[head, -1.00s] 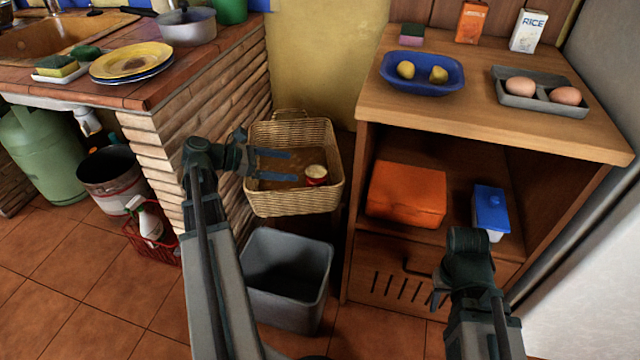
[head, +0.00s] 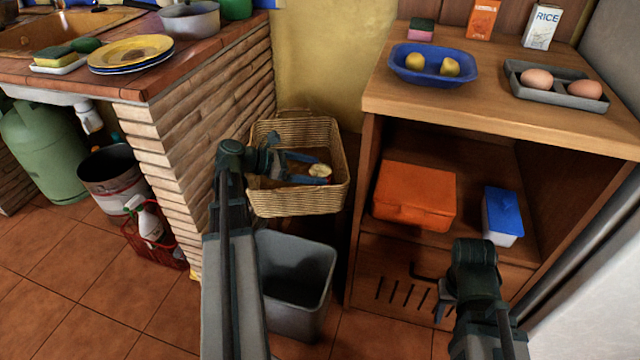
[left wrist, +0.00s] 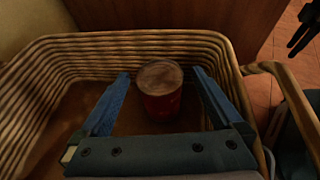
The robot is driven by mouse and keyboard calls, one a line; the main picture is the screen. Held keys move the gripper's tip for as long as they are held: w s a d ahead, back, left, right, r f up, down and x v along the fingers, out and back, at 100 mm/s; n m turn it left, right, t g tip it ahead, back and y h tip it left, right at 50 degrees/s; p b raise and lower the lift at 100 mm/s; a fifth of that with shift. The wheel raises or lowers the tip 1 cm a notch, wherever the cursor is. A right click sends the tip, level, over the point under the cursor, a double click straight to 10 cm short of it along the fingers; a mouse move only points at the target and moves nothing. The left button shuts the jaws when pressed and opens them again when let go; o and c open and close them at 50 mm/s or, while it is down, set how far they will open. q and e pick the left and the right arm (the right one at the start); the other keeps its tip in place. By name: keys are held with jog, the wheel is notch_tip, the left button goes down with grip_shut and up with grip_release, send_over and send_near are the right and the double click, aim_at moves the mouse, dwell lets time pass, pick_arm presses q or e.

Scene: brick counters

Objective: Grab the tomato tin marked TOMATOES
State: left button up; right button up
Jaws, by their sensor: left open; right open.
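A small red tin (head: 320,172) with a pale top stands in a wicker basket (head: 268,203) between the brick counter and the wooden cabinet. My left gripper (head: 318,169) is open and reaches into the basket, with its fingers on either side of the tin. In the left wrist view the tin (left wrist: 160,90) stands upright between the two blue fingertips (left wrist: 161,76), with a gap on each side. I cannot read its label. My right gripper (head: 445,300) is in front of the cabinet, well away from the basket.
The basket's woven wall (left wrist: 45,75) surrounds the left gripper. A grey bin (head: 290,290) stands below it. The wooden cabinet (head: 365,200) holds an orange box (head: 414,195) and a blue-lidded container (head: 502,215). The brick counter (head: 200,130) is at the left.

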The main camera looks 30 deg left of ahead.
aim_at(329, 172)
pick_arm(q)
jog(key=shift+b+x, duration=1.05)
jog(key=shift+x, duration=1.55)
grip_shut()
